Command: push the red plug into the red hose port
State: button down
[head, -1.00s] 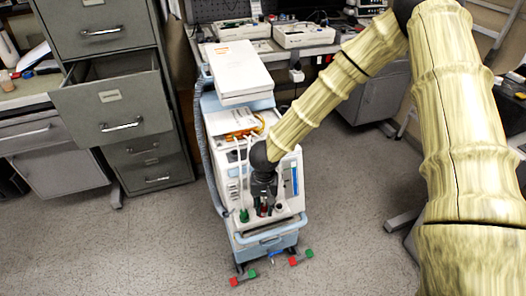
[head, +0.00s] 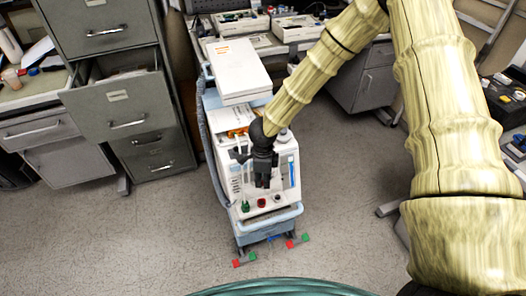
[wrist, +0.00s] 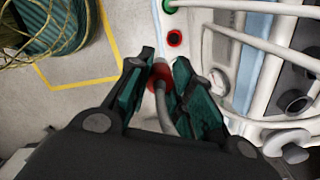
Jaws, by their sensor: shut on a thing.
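My gripper (wrist: 161,78) is shut on the red plug (wrist: 158,77), with its grey hose (wrist: 164,112) running back between the teal fingers. The red hose port (wrist: 174,38), a red ring with a dark hole, is empty in the wrist view, ahead of and slightly right of the plug, with a gap between them. In the head view my gripper (head: 262,183) points down over the front shelf of the pump cart, just above the red port (head: 262,203). The held plug cannot be made out there.
A green plug (head: 245,206) sits left of the red port, and a dark port (head: 278,198) lies right of it. A filing cabinet (head: 115,105) with an open drawer stands left.

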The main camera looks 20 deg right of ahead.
jog(key=r+m+p, duration=0.1)
jog(key=m, duration=0.1)
jog(key=w+r+m+p, duration=0.1)
jog(key=m, duration=0.2)
jog(key=shift+d+r+p, duration=0.1)
jog(key=shift+r+p, duration=0.25)
jog(key=shift+r, duration=0.05)
jog(key=r+m+p, duration=0.1)
jog(key=m+p, duration=0.1)
jog(key=m, duration=0.2)
jog(key=w+r+m+p, duration=0.1)
jog(key=r+m+p, duration=0.1)
jog(key=m, duration=0.2)
jog(key=w+r+m+p, duration=0.1)
jog(key=m+p, duration=0.1)
jog(key=m, duration=0.2)
jog(key=shift+w+d+r, duration=0.1)
jog(key=shift+d+r, duration=0.15)
jog(key=shift+d, duration=0.1)
jog(key=shift+a+f+b, duration=0.15)
jog(key=shift+f+b, duration=3.15)
jog(key=shift+f, duration=1.95)
jog(key=shift+a+f+b, duration=0.15)
jog(key=shift+f+b, duration=3.1)
jog(key=shift+f, duration=1.95)
jog(key=shift+f+b, duration=1.1)
jog(key=shift+f, duration=0.65)
jog(key=c, duration=1.2)
grip_release()
